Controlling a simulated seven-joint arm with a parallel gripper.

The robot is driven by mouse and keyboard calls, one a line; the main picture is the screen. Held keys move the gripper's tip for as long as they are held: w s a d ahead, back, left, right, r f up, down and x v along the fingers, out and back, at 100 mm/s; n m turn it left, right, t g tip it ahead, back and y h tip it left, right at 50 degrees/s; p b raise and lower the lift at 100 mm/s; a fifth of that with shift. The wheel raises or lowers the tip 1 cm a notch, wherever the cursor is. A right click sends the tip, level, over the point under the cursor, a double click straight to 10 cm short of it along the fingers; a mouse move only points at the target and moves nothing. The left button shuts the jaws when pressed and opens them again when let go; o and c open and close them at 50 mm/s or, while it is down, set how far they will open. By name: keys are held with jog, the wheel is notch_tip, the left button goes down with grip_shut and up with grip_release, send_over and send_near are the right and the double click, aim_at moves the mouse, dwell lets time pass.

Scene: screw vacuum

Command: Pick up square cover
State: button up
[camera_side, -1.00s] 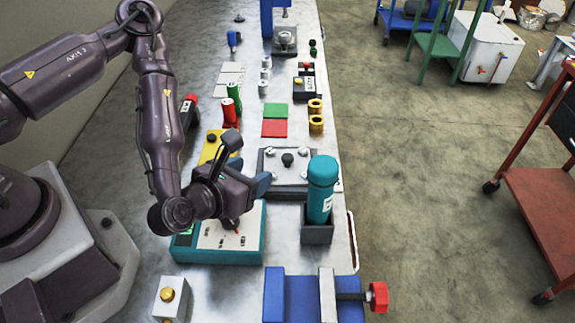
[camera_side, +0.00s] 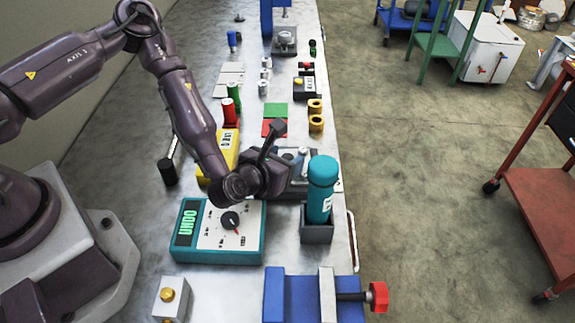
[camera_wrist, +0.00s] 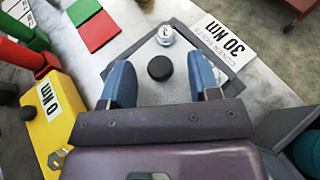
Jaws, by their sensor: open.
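The square cover is a light grey metal plate with a round black knob (camera_wrist: 160,68) in its middle. In the wrist view the plate (camera_wrist: 158,93) lies on a dark base, with a silver bolt (camera_wrist: 165,35) at its far corner. My gripper (camera_wrist: 160,64) is open, with one blue finger on each side of the knob and visible gaps to it. In the side view my gripper (camera_side: 290,164) is over the plate and hides most of it. I cannot tell how high the fingertips are above the plate.
A teal bottle (camera_side: 321,185) stands in a grey holder just right of my gripper. A teal meter (camera_side: 222,240) and a blue vise (camera_side: 290,297) are nearer. A yellow box (camera_side: 222,157) is to the left. Green (camera_side: 276,110) and red pads lie behind.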

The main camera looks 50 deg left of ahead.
grip_shut()
